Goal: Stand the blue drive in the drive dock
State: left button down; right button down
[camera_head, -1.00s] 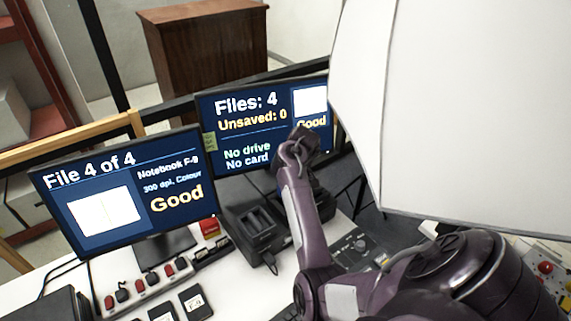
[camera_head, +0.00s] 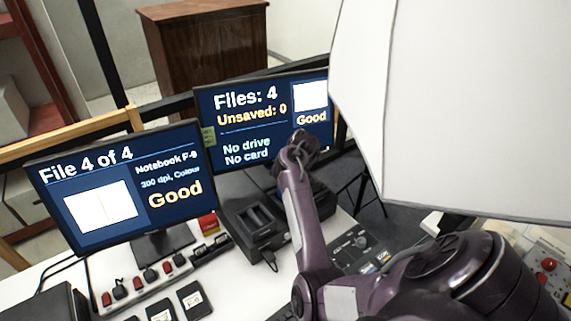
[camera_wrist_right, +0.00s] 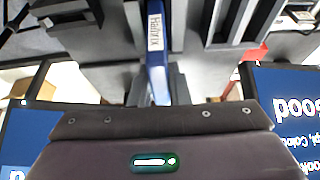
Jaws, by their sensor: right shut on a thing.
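The blue drive (camera_wrist_right: 156,58) shows in the right wrist view as a narrow blue edge with a white label, upright in the picture. My right gripper (camera_wrist_right: 158,85) is shut on it, one finger on each side. In the head view my right arm (camera_head: 297,160) reaches to the front of the right screen and hides its gripper and most of the drive. A black dock (camera_head: 252,232) with slots stands just left of my forearm. It also shows in the wrist view (camera_wrist_right: 222,38), beside the drive and apart from it. My left gripper is not in view.
Two screens (camera_head: 120,190) (camera_head: 262,125) stand behind the dock; the right one reads "No drive". A dark unit (camera_wrist_right: 72,22) lies on the drive's other side. A switched power strip (camera_head: 150,280), cards (camera_head: 190,298) and a control panel (camera_head: 365,245) are nearby. A large white panel (camera_head: 470,110) blocks the right.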

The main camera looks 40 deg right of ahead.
jog(key=shift+f+b, duration=0.65)
jog(key=shift+f, duration=0.3)
jog(key=c, duration=1.3)
grip_release()
jog(key=v, duration=0.8)
jog(key=shift+b, duration=0.3)
jog(key=shift+f, duration=0.1)
